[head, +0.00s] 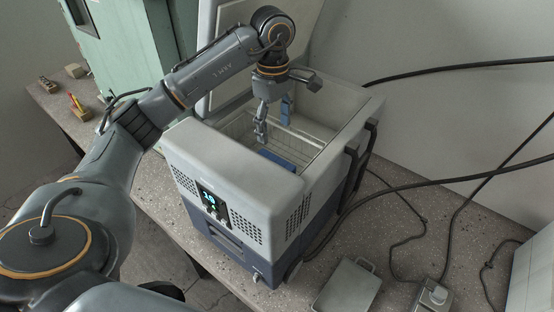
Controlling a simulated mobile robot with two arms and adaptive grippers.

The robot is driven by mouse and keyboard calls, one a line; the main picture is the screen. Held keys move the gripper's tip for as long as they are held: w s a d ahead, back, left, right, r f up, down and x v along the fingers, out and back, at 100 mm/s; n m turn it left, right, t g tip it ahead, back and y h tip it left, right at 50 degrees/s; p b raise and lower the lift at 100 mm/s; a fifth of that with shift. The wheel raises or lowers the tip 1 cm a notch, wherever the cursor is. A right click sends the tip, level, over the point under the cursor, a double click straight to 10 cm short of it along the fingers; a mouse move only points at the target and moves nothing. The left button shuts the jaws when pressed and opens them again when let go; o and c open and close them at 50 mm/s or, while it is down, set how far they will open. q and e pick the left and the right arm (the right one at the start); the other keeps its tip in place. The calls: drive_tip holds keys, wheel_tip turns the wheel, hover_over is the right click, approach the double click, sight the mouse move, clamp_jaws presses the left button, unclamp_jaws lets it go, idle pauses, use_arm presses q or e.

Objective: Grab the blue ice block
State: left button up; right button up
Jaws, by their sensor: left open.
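A blue ice block (279,160) lies low inside the open portable cooler (235,162), partly hidden by the front wall. Only its upper face shows. My left gripper (274,121) reaches down into the cooler from above, fingers apart, above and behind the block and not visibly touching it. A narrow blue upright piece (286,110) shows beside the fingers; I cannot tell whether it is a second block or part of the gripper. My right gripper is not in view.
A wire basket (318,134) lines the cooler. Its raised lid (222,98) stands behind my left arm. Black cables (440,180) run along the wall and bench at right. A grey flat case (347,287) lies in front. A green cabinet (125,45) stands at back left.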

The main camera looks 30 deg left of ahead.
use_arm(q)
wheel_tip(320, 180, down, 8)
drive_tip(key=p, duration=0.2)
drive_tip(key=shift+f+p, duration=0.25)
drive_tip(key=shift+p, duration=0.1)
drive_tip(key=shift+f, duration=0.15)
drive_tip(key=f+p, duration=0.3)
drive_tip(key=f, duration=0.1)
drive_tip(key=shift+w+a+f, duration=0.1)
drive_tip(key=shift+w+a, duration=0.1)
drive_tip(key=shift+a, duration=0.05)
drive_tip(key=shift+f, duration=0.4)
drive_tip(key=shift+c, duration=0.4)
drive_tip(key=c, duration=1)
drive_tip(key=shift+w+r, duration=0.1)
drive_tip(key=shift+r, duration=0.05)
